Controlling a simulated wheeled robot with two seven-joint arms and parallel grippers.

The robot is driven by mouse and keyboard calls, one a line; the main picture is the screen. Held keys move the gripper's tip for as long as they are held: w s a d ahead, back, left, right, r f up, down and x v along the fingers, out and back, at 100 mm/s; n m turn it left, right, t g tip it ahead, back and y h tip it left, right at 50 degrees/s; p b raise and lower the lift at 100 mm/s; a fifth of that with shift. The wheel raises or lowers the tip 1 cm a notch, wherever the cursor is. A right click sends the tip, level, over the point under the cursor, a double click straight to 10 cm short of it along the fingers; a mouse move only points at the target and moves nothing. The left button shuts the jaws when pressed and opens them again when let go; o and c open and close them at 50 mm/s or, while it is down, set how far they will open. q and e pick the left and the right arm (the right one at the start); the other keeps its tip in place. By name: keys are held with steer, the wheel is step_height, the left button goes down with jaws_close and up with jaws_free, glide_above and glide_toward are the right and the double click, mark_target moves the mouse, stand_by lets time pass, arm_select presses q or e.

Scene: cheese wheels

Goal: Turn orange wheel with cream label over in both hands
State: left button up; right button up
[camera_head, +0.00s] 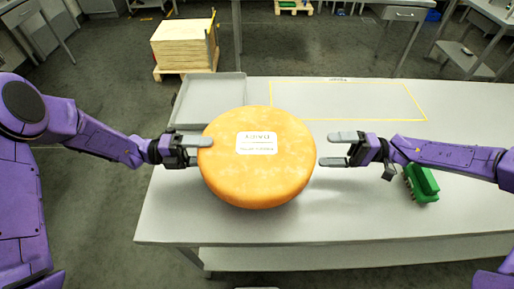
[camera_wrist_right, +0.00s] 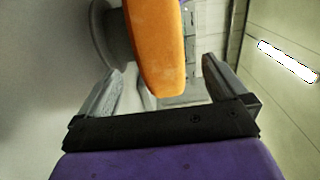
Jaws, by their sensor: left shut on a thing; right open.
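The orange cheese wheel (camera_head: 256,180) is large and round, lying about flat with its cream label (camera_head: 257,143) facing up; the label's print reads upside down. My left gripper (camera_head: 199,150) is shut on the wheel's left rim. My right gripper (camera_head: 330,150) is open at the wheel's right rim, with its fingertips close to it. In the right wrist view the wheel's orange edge (camera_wrist_right: 160,60) shows between the open fingers (camera_wrist_right: 160,68), with no visible grip. The wheel's underside is hidden in the head view.
The wheel is over a light grey table (camera_head: 250,228). A grey tray (camera_head: 209,100) lies behind left, and a yellow outlined area (camera_head: 345,100) behind right. A green object (camera_head: 422,183) lies near my right arm. A dark grey rounded shape (camera_wrist_right: 112,40) shows beside the wheel.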

steer(key=a, duration=0.7)
steer(key=c, duration=1.8)
steer(key=shift+d, duration=0.1)
